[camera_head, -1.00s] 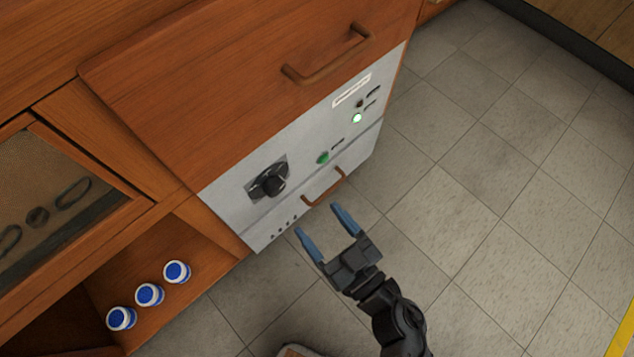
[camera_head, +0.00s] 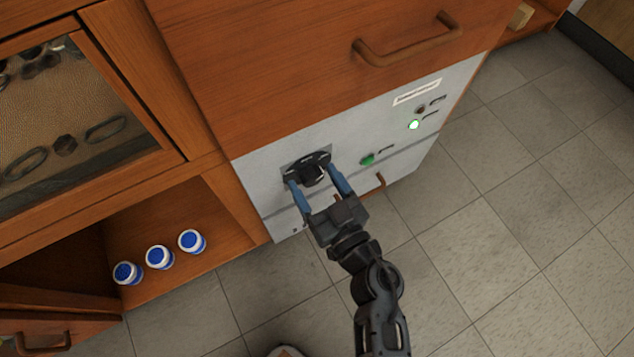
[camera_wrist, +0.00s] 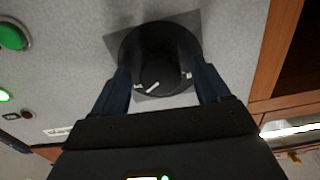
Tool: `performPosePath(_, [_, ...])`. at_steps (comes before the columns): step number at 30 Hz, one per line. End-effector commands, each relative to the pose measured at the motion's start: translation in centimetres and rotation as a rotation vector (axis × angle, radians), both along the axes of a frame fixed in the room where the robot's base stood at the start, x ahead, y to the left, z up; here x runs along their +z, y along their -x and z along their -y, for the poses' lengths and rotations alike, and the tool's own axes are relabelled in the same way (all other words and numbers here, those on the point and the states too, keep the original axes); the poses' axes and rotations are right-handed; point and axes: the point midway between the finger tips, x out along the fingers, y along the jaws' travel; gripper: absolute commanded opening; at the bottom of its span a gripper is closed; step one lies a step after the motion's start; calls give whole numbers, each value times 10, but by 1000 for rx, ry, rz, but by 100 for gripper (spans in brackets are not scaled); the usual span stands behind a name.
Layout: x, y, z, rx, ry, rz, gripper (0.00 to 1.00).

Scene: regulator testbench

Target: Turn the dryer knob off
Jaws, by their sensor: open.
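The dryer knob (camera_head: 309,171) is a black round dial on a grey square plate, set in the pale grey control panel (camera_head: 262,178). My gripper (camera_head: 318,180) is open, with its two blue fingertips at either side of the knob. In the wrist view the knob (camera_wrist: 160,62) sits between the two fingers (camera_wrist: 163,90). A white pointer mark on it is tilted, and small white labels show to its left and right. I cannot tell whether the fingers touch the knob.
A green button (camera_head: 367,159) and a lit green lamp (camera_head: 414,125) are on the panel to the right. A wooden drawer front with a handle (camera_head: 408,48) is above. Several blue-lidded jars (camera_head: 159,257) stand on the lower left shelf. The tiled floor is clear at right.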

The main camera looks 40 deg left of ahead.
Motion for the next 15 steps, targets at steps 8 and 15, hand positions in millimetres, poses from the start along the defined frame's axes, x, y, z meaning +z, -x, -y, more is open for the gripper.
performPosePath(8, [0, 0, 0, 0, 0, 0, 65])
performPosePath(15, [0, 0, 0, 0, 0, 0, 42])
